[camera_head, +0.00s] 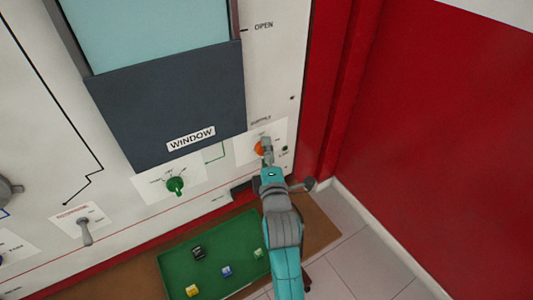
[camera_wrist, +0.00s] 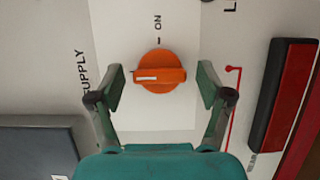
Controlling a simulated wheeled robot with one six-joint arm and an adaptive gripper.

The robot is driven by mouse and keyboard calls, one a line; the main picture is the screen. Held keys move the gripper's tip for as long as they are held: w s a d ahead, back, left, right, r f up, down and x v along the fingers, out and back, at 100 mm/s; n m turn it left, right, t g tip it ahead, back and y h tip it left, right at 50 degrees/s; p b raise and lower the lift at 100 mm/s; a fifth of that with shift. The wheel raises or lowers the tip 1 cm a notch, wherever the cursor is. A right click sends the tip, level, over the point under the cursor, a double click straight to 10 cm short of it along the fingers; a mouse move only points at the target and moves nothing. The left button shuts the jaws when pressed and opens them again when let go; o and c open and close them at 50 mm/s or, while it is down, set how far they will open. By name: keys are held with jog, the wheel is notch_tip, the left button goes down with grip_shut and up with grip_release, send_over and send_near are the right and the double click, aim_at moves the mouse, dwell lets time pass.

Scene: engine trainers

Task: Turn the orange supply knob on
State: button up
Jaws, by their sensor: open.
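The orange supply knob (camera_head: 258,149) is on a white plate on the panel, partly hidden by my gripper (camera_head: 267,152) in the head view. In the wrist view the knob (camera_wrist: 161,72) is round with a raised bar lying nearly level. The bar's white mark is at its left end, and the ON label (camera_wrist: 158,27) with its tick is above the knob. My gripper (camera_wrist: 162,78) is open, with one finger on the left and one on the right of the knob. Gaps show between both fingers and the knob. I cannot tell the depth.
A green knob (camera_head: 176,185) and a toggle switch (camera_head: 85,231) are on the panel to the left. A dark window shutter (camera_head: 170,105) is above. A green tray (camera_head: 180,272) with several small cubes lies below. A red wall (camera_head: 435,140) stands at right.

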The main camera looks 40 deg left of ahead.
jog(key=c, duration=1.2)
jog(key=shift+o, duration=0.2)
jog(key=shift+m, duration=0.3)
jog(key=m+g, duration=0.2)
jog(key=m, duration=0.2)
jog(key=m+g, duration=0.3)
jog(key=m, duration=0.1)
jog(key=m+g, duration=0.2)
jog(key=m, duration=0.2)
jog(key=shift+w+d+r+m+g, duration=0.1)
jog(key=shift+w+r+m+g, duration=0.1)
jog(key=shift+m+g, duration=0.15)
